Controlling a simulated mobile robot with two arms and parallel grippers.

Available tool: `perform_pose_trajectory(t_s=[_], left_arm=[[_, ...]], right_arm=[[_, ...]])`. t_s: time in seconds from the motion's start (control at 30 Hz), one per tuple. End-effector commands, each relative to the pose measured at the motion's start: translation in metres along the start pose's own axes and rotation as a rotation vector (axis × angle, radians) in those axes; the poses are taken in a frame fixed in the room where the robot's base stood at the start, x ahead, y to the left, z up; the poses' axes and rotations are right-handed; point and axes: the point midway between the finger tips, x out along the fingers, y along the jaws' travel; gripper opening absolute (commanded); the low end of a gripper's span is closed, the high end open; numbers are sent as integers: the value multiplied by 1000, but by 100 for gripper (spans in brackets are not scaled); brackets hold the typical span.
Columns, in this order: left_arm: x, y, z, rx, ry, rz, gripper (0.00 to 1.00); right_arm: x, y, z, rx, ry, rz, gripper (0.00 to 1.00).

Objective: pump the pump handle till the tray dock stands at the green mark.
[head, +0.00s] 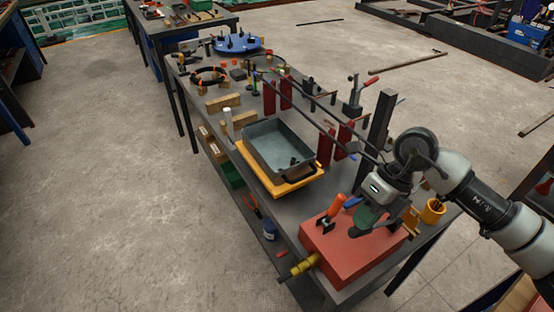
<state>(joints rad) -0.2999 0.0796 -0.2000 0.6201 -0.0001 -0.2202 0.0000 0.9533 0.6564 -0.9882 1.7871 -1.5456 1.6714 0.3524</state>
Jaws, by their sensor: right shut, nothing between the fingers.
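The yellow tray dock (259,171) stands at the near left edge of the workbench, with a grey metal tray (278,150) on it. A bar with a yellow grip (305,265) sticks out to the left beside the red block (340,258); I cannot tell for sure whether it is the pump handle. An orange-handled tool (335,207) stands on the block's far left part. My right gripper (356,231) is shut and empty, low over the red block. I cannot make out a green mark. My left gripper is not in view.
A dark upright post (380,122) stands beside my right arm. Red uprights (325,150) and long bars stand behind the tray. A yellow cup (433,211) is right of the block. Wooden blocks (223,103) and a blue disc (238,44) lie farther back.

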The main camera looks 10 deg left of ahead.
Motion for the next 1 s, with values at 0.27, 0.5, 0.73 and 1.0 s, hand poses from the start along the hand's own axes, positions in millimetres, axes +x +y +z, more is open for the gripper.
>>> perform_pose_trajectory(t_s=[0.27, 0.5, 0.73, 1.0], left_arm=[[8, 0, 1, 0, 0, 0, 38], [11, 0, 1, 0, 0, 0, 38], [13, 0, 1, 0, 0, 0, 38], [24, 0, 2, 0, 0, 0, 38]], right_arm=[[10, -1, 0, -1, 0, 0, 0], [14, 0, 0, -1, 0, 0, 0], [16, 0, 0, -1, 0, 0, 0], [29, -1, 0, -1, 0, 0, 0]])
